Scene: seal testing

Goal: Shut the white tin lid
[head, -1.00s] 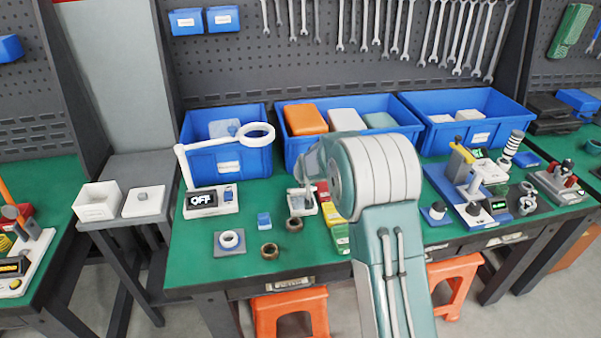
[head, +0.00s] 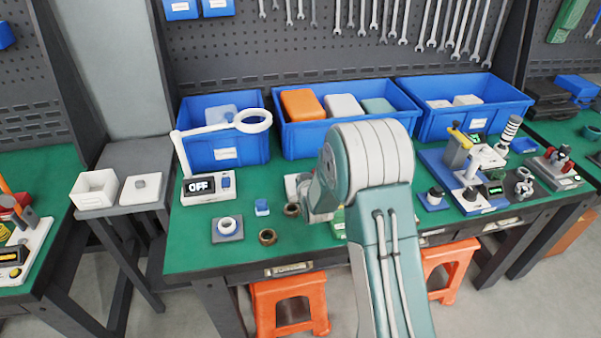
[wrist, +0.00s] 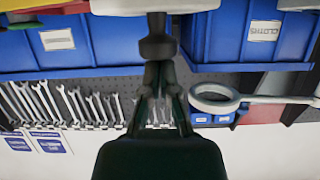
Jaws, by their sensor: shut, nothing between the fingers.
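A white open box (head: 95,188), which may be the white tin, stands on the small grey side table at the left in the head view. A square white piece with a grey knob (head: 141,187) lies right beside it; I cannot tell whether the two are joined. My gripper is hidden behind my arm in the head view, over the middle of the green bench. In the wrist view my gripper (wrist: 157,75) is shut and empty. Its tips are close to a dark round post (wrist: 158,45) below a white block; I cannot tell if they touch.
Blue bins (head: 275,140) line the back of the green bench (head: 190,250). A ring magnifier (head: 252,120), an OFF display box (head: 202,187) and several small rings stand left of my arm. Devices on a blue base (head: 437,203) stand to the right. Orange stools (head: 290,290) are below.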

